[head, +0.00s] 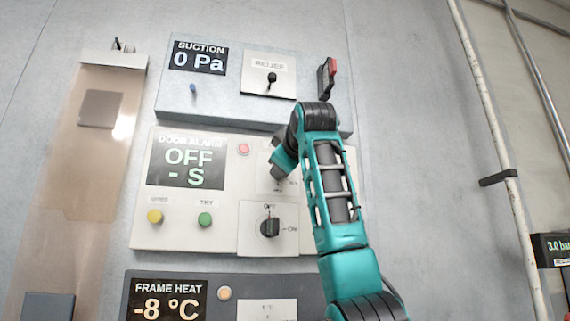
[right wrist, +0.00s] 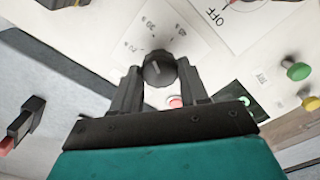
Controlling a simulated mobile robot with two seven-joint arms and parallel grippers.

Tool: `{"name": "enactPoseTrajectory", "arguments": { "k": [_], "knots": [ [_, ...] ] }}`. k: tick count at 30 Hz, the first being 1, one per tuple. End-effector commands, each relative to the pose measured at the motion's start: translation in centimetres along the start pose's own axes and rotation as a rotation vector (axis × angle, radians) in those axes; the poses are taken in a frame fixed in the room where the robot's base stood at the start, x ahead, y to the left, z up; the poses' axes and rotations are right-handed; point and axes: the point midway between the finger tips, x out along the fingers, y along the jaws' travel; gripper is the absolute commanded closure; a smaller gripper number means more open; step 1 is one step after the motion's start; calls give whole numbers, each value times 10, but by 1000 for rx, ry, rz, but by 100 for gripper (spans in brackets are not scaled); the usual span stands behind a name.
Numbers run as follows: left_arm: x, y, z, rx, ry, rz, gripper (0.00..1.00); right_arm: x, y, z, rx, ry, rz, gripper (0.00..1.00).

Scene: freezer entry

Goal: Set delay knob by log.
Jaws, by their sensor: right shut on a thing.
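The door alarm panel (head: 225,238) is on the wall, its display (head: 187,165) reading "OFF" above "- S". In the right wrist view, a round black knob (right wrist: 158,70) sits on a white plate (right wrist: 130,42) with several small numbers around it, hard to read. My right gripper (right wrist: 160,80) has its two fingers on either side of this knob and is shut on it. In the head view, my right gripper (head: 279,166) and arm cover most of the knob and its plate. No readable log shows. My left gripper is not in view.
Below is a black OFF/ON selector (head: 269,227), with yellow (head: 155,216) and green (head: 205,219) buttons to its left. The suction panel (head: 224,93) is above, the frame heat panel (head: 226,313) below. A tall brownish translucent sheet (head: 85,170) hangs at left.

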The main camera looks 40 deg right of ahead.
Motion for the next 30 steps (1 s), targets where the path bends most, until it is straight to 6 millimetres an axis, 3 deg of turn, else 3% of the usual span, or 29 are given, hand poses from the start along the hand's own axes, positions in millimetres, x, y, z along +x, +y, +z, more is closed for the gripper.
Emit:
{"name": "enactPoseTrajectory", "arguments": {
  "k": [11, 12, 18, 30],
  "knots": [
    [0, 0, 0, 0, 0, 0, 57, 0, 0, 0, -3, 1, 0, 86],
    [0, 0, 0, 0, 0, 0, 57, 0, 0, 0, -3, 1, 0, 53],
    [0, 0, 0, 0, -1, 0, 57, 0, 0, 0, -2, 1, 0, 34],
    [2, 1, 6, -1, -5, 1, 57, -9, -1, 0, -2, 3, 2, 30]
  ]
}}
